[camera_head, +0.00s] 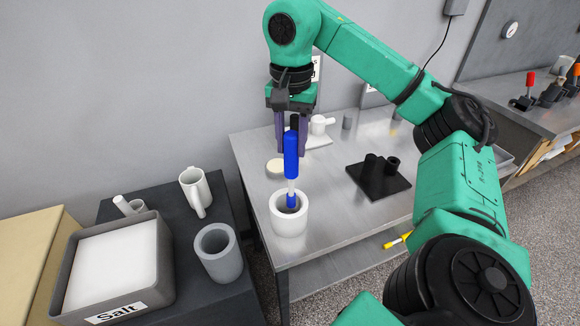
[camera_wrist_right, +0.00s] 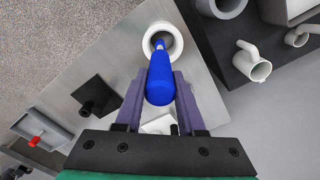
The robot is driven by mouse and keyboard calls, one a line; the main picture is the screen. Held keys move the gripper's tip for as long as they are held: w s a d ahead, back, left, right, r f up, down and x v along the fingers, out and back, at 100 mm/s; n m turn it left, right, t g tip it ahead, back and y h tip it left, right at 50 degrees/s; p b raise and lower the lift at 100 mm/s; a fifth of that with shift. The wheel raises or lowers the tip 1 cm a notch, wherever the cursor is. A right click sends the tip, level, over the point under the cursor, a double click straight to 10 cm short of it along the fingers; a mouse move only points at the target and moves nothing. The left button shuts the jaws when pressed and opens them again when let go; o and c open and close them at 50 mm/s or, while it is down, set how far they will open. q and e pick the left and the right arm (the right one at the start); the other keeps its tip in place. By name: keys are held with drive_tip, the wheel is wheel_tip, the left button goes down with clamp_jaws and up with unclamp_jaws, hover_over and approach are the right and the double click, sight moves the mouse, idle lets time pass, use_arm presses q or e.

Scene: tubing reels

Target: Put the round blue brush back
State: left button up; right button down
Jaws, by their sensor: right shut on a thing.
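The round blue brush (camera_head: 291,156) has a thick blue handle, a white neck and a blue lower end. My right gripper (camera_head: 292,140) is shut on its handle and holds it upright. Its lower end is at the mouth of a white round cup (camera_head: 289,218) on the metal table; whether it touches the cup inside is hidden. The right wrist view shows the blue handle (camera_wrist_right: 160,85) between the two purple fingers (camera_wrist_right: 160,92), with the white cup (camera_wrist_right: 176,44) beyond it. My left gripper is in neither view.
A black plate with two short posts (camera_head: 378,178) stands right of the cup on the metal table (camera_head: 335,230). On the dark table at left are a grey cup (camera_head: 215,252), a white mug (camera_head: 195,190) and a Salt tray (camera_head: 160,290). A yellow-handled item (camera_head: 396,241) is lower down.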

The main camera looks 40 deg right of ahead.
sight(289, 170)
drive_tip(key=f, duration=0.2)
drive_tip(key=w+f+b, duration=0.1)
drive_tip(key=f, duration=0.1)
drive_tip(key=f+b, duration=0.1)
drive_tip(key=f, duration=0.1)
drive_tip(key=shift+w+f, duration=0.1)
drive_tip(key=shift+w, duration=0.15)
drive_tip(key=shift+s+f+p, duration=0.35)
drive_tip(key=shift+f+p, duration=0.25)
drive_tip(key=shift+f, duration=0.3)
drive_tip(key=c, duration=0.9)
unclamp_jaws()
drive_tip(key=shift+w+f, duration=0.1)
drive_tip(key=shift+f, duration=0.05)
drive_tip(key=o, duration=0.4)
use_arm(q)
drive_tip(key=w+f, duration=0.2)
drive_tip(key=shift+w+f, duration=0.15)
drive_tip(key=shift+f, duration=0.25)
